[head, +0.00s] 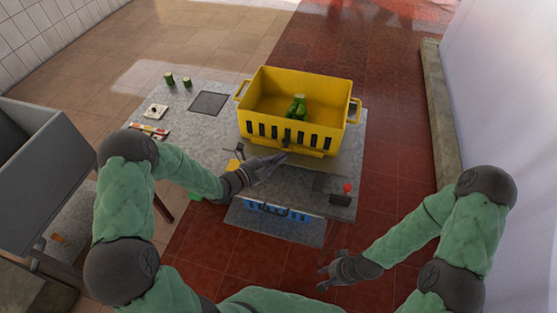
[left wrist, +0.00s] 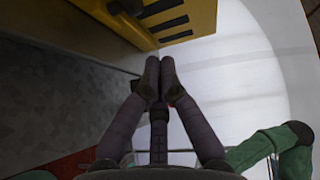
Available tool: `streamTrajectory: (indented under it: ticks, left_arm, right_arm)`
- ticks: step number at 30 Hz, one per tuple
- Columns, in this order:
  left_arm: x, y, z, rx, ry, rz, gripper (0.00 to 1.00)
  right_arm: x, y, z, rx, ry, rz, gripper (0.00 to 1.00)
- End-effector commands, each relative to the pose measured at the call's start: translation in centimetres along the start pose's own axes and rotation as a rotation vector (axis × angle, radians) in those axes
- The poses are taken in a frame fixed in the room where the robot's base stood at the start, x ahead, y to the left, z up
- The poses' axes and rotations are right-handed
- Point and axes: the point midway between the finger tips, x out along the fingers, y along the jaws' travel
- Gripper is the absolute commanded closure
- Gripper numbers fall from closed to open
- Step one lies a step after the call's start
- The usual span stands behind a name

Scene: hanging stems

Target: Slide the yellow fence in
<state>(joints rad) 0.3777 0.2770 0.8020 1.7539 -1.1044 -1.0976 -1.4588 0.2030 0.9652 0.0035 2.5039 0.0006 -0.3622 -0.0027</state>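A yellow crate (head: 262,128) with a slotted front wall stands on the grey table, with green objects (head: 297,106) in it. A yellow strip (head: 300,150) runs along the foot of its front; I cannot tell whether this strip is the fence. A small yellow piece (head: 234,166) lies partly behind my left gripper. My left gripper (head: 280,158) is just in front of the crate. In the left wrist view its fingertips (left wrist: 159,66) are together, with nothing visible between them, below the slotted yellow wall (left wrist: 165,15). My right gripper (head: 322,278) is open and empty, low before the table.
The grey table (head: 215,130) bears green cylinders (head: 178,79), a dark square plate (head: 209,103) and a red-knobbed control (head: 346,190). A blue item (head: 275,210) sits at its front. A grey bin (head: 40,155) stands left. A wall rises at right.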

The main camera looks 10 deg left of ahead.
Motion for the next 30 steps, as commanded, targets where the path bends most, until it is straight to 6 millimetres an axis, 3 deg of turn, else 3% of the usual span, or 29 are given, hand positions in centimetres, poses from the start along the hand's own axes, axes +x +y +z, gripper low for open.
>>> streamTrajectory:
  ticks: [16, 30]
  left_arm:
    - [-8.3, -0.1, 0.1, 0.0, -0.005, -0.001, 1.0]
    - [-9.3, -0.1, 0.0, 0.0, -0.002, -0.001, 1.0]
  right_arm:
    - [-0.7, -0.3, -0.1, 0.0, 0.003, 0.0, 0.66]
    - [-0.8, -0.3, -0.1, 0.0, 0.004, 0.0, 0.66]
